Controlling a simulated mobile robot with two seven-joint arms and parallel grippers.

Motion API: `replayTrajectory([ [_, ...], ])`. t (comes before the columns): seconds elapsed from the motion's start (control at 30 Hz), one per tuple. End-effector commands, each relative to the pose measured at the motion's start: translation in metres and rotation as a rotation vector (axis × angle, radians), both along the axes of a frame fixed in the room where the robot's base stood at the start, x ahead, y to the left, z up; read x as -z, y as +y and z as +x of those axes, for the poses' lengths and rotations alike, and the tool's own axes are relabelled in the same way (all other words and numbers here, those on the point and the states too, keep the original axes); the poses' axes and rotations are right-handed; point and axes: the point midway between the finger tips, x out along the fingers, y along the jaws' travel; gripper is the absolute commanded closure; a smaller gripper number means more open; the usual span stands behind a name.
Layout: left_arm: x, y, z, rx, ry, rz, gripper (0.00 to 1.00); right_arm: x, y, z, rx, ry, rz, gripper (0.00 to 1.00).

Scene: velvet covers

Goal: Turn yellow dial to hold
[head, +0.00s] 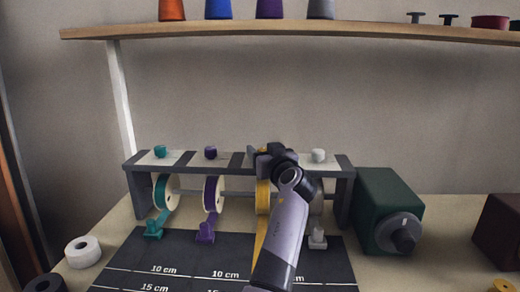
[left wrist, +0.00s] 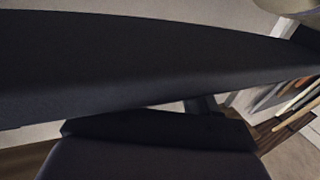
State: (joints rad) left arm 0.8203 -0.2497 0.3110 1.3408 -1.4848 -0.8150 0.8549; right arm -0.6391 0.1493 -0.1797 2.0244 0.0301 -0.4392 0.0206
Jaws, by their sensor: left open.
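A dark rack (head: 230,164) stands on the table with a row of dials on its top bar. Any hold mark there is hidden too. In the left wrist view, dark close surfaces fill most of the picture and no dial shows. My right gripper is in neither view.
A teal dial (head: 160,152), purple dial (head: 210,152) and white dial (head: 318,155) share the bar. A green box (head: 385,205) with a grey knob stands right of the rack. A dark measuring mat (head: 190,255) lies in front. A shelf (head: 300,32) runs above.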

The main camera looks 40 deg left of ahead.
Motion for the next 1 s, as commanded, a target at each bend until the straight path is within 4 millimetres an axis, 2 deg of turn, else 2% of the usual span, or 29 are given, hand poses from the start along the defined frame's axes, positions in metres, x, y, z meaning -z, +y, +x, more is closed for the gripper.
replayTrajectory([
  [0.53,-0.0001,-0.0033,0.0006,0.0,0.001,0.001,0.4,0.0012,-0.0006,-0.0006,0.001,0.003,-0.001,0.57],
  [0.57,0.0,-0.0032,0.0006,0.0,0.001,0.001,0.43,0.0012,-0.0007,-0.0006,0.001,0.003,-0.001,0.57],
  [0.7,0.0,-0.0031,0.0006,0.0,0.0,0.0,0.89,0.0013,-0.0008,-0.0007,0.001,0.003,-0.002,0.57],
  [1.0,-0.0016,-0.0028,0.0002,0.019,0.001,0.002,0.9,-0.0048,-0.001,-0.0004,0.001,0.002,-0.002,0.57],
])
